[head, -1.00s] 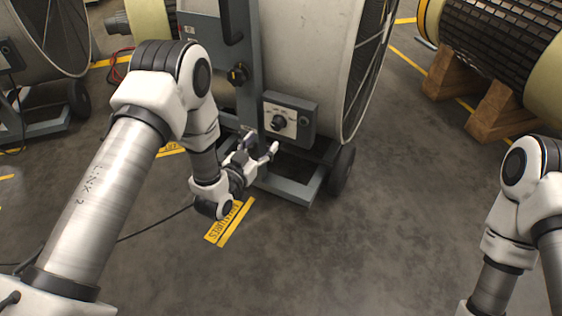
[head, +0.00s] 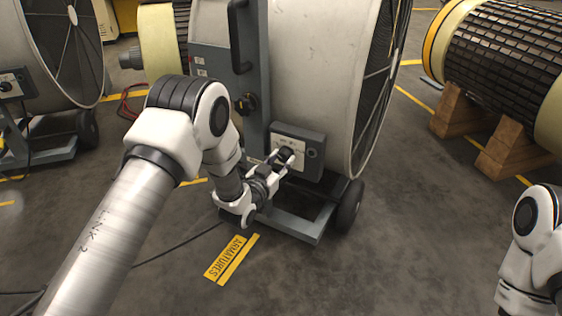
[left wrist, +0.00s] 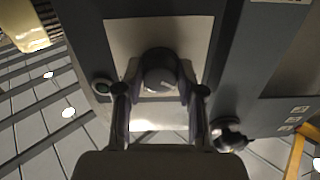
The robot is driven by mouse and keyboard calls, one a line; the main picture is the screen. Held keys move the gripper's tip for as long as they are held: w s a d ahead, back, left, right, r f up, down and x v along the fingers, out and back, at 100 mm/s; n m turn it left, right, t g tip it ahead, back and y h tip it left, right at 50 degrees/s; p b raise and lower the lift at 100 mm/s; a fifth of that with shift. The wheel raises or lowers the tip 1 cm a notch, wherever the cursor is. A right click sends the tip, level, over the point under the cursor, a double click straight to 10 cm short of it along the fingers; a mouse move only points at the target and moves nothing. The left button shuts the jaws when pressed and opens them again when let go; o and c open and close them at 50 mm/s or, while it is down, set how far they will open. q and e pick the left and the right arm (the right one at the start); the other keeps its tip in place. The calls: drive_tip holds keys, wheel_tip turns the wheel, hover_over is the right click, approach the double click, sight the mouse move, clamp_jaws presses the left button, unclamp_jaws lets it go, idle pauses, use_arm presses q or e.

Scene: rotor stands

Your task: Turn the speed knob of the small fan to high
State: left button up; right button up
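The fan is a big pale drum (head: 315,60) on a grey wheeled frame. Its grey control box (head: 312,160) carries a pale plate with a dark round speed knob (left wrist: 160,72). My right gripper is out of view.
A second drum fan (head: 40,45) stands at left. A large rotor (head: 495,50) rests on wooden blocks at right.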

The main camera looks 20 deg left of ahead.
use_arm(q)
drive_tip(key=shift+c, duration=0.9)
